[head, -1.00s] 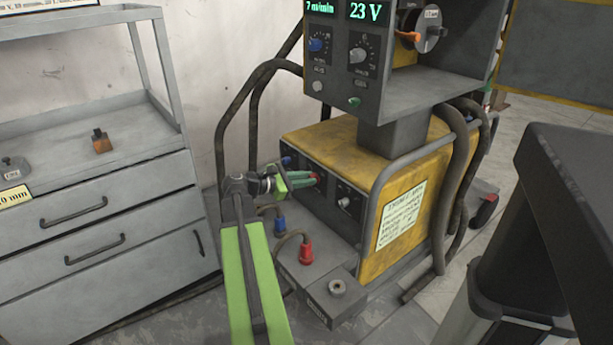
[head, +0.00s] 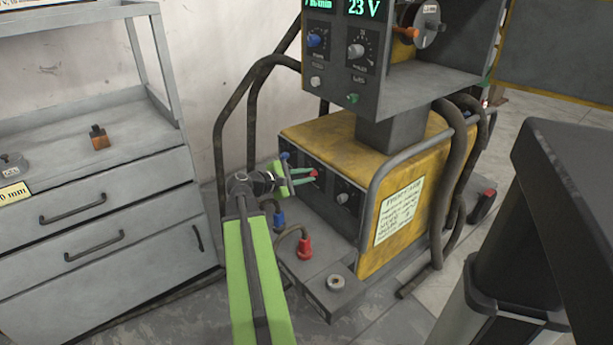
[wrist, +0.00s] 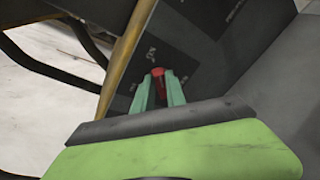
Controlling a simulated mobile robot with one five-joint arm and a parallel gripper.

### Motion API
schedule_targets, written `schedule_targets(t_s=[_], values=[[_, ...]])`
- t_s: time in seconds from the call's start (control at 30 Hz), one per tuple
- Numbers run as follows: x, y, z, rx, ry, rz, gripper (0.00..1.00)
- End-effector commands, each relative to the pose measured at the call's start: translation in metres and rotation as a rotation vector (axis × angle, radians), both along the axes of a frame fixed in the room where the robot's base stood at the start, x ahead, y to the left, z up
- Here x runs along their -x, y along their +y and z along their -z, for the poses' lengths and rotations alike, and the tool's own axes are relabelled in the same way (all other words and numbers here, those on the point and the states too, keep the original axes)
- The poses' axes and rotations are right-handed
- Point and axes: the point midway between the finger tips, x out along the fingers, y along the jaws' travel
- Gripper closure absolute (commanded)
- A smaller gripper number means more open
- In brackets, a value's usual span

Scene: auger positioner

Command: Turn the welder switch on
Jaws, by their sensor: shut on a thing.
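The yellow welder (head: 340,150) stands on a cart with its dark front panel facing left. A red switch knob (wrist: 158,76) sits on that panel in the wrist view, and its red tip (head: 315,173) shows in the head view. My gripper (head: 305,178) reaches the panel from the left. In the wrist view, the two green fingers of my gripper (wrist: 158,95) are shut on the red switch, one on each side. The lower part of the switch is partly hidden between the fingers.
The wire feeder box (head: 400,70) with knobs and a lit display stands above the welder. Red (head: 305,248) and blue (head: 279,218) cable plugs sit below the panel. A grey drawer cabinet (head: 100,220) is at left. Curved hoses and a tubular rail lie close by.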

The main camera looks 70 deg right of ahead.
Motion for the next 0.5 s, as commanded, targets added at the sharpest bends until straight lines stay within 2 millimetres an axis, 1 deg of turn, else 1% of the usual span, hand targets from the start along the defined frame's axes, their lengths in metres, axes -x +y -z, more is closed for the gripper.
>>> schedule_targets(t_s=[0.03, 0.27, 0.3, 0.43, 0.5], values=[[0.0028, 0.0025, 0.0015, -0.004, -0.004, 0.01, 1.0], [0.003, 0.0023, 0.0014, -0.004, -0.003, 0.01, 1.0], [0.003, 0.0023, 0.0014, -0.004, -0.003, 0.01, 0.81], [0.0027, 0.0018, 0.001, -0.003, -0.001, 0.009, 0.64], [0.0024, 0.0014, 0.0008, -0.002, -0.001, 0.008, 0.62]])
